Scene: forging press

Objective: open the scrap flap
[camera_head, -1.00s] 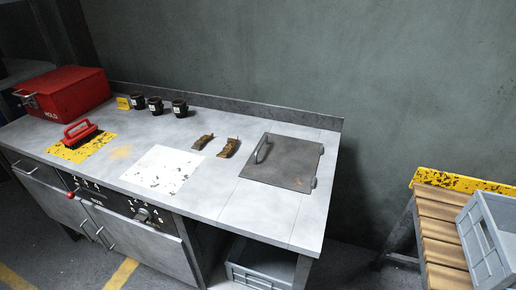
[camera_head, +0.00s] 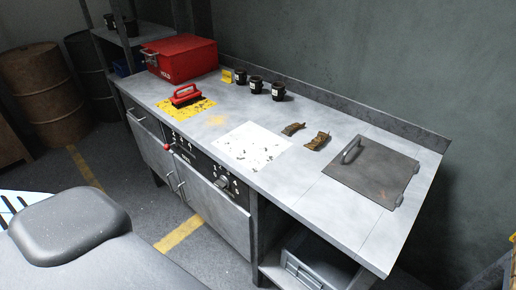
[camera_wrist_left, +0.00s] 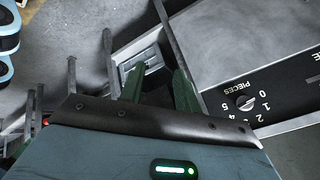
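The scrap flap (camera_head: 378,178) is a dark grey square plate lying flat and closed in the right end of the worktop. Its bar handle (camera_head: 351,149) stands at its left edge, and hinge-like pieces show on its right edge. My left gripper (camera_wrist_left: 160,80) shows in the left wrist view with its two green fingers apart and nothing seen between them. It is beside the bench front, away from the flap, which is not in that view. My right gripper is in neither view.
A grey bin (camera_head: 305,272) stands under the flap end. Two brown pieces (camera_head: 317,141), three dark cups (camera_head: 256,84), a red-handled brush (camera_head: 185,94) and a red box (camera_head: 180,58) stand on the bench. The control panel has a knob (camera_wrist_left: 245,103). Floor is clear before the bench.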

